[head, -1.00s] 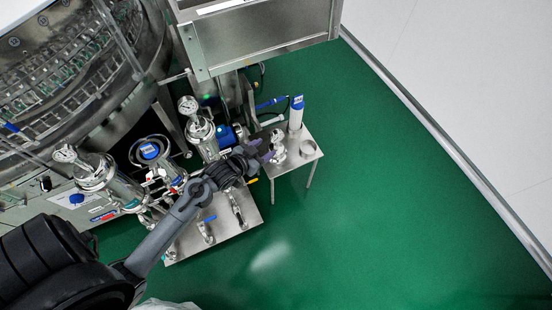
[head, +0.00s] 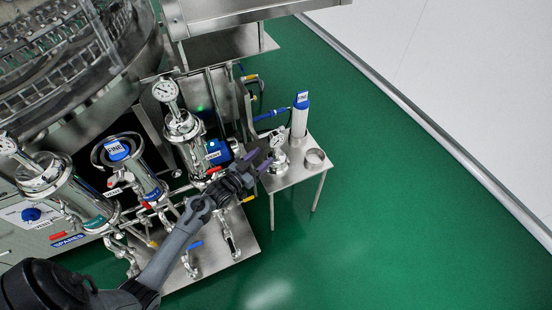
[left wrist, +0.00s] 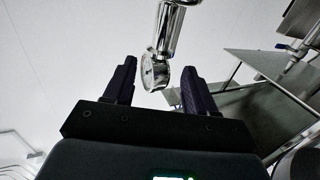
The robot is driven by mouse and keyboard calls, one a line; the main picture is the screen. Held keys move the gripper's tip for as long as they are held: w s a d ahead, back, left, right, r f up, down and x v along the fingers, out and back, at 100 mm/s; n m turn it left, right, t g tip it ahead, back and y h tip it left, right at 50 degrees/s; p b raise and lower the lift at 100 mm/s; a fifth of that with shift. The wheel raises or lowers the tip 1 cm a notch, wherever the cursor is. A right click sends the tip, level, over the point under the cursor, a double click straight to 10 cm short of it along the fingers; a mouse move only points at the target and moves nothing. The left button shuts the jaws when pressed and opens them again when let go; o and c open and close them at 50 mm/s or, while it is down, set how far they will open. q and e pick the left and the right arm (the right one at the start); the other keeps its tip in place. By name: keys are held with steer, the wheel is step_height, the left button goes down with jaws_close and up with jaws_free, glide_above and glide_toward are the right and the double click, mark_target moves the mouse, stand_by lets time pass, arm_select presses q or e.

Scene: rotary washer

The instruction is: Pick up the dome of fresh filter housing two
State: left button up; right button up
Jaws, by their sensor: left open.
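The middle filter housing (head: 139,172) stands without a dome, with a blue-capped cartridge marked FINE (head: 117,150) at its top. A shiny metal piece with a round gauge (head: 277,139), apparently the dome, stands on the small side table (head: 293,176). My left gripper (head: 258,161) is open, just left of that piece in the head view, its purple fingers pointing toward it. In the left wrist view a gauge (left wrist: 154,72) on a shiny metal cylinder (left wrist: 170,28) shows beyond and between the open fingers (left wrist: 159,86). I cannot tell whether they touch. My right gripper is not in view.
A white cartridge with a blue FINE cap (head: 300,118) and a metal ring (head: 315,157) share the side table. Domed housings with gauges stand left (head: 62,187) and right (head: 185,128) of the middle one. Green floor (head: 400,230) is free at right.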

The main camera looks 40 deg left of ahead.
mark_target(274, 149)
arm_select(q)
steer(key=w, duration=0.1)
steer(key=w+b, duration=0.1)
steer(key=w, duration=0.1)
steer(key=shift+w+d+f, duration=0.1)
steer(key=shift+w+f, duration=0.05)
steer(key=shift+w, duration=0.1)
steer(key=w+b, duration=0.3)
steer(key=w, duration=0.1)
steer(key=shift+d+f+b, duration=0.1)
steer(key=shift+f+b, duration=0.2)
steer(key=shift+f, duration=0.05)
steer(key=shift+w+r, duration=0.15)
steer(key=shift+w, duration=0.25)
steer(key=shift+s, duration=0.1)
steer(key=shift+c, duration=0.3)
jaws_close()
